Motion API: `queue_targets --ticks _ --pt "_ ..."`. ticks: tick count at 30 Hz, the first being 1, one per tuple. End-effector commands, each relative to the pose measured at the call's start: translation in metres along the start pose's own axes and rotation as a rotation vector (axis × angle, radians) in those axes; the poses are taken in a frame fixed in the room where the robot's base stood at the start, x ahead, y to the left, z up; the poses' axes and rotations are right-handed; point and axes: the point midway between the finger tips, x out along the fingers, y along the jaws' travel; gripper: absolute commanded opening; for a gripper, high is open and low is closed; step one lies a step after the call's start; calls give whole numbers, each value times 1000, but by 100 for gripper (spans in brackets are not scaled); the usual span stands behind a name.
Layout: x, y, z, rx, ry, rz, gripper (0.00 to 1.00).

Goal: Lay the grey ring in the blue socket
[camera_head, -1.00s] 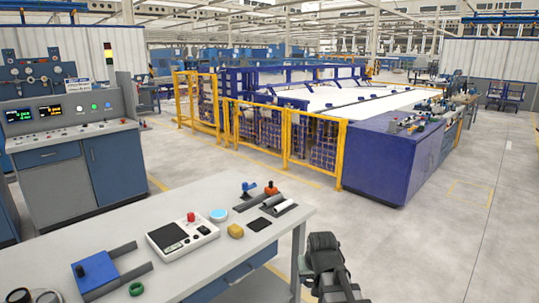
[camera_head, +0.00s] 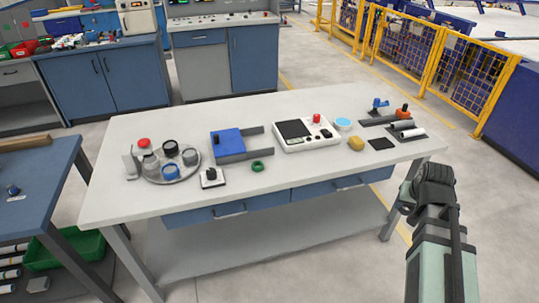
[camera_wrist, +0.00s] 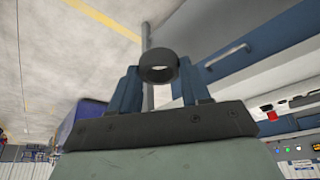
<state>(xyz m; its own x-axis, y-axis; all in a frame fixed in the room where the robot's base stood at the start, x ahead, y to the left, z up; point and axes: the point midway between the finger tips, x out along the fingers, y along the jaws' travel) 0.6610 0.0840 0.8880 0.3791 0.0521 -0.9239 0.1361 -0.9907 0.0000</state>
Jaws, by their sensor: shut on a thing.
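My gripper (camera_wrist: 158,75) is shut on a dark grey ring (camera_wrist: 158,74), held between the two fingertips in the wrist view. In the head view my gripper (camera_head: 405,197) is at the right, off the table's front right corner; the ring is too small to make out there. A round tray (camera_head: 187,179) at the table's left holds several short round cups with red, black, grey and blue colouring. The blue one (camera_head: 170,172) at its front looks like the blue socket. The gripper is far to the right of it.
The grey table (camera_head: 290,185) also bears a blue block with two dark rails (camera_head: 227,142), a black knob on a white plate (camera_head: 212,177), a green ring (camera_head: 257,166), a white panel (camera_head: 305,134) and a yellow lump (camera_head: 356,143). The table's front middle is clear.

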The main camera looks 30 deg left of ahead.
Motion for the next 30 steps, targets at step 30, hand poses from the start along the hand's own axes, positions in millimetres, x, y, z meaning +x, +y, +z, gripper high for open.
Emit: queue_targets --ticks 30 --pt "-30 -321 10 -456 1 -189 14"
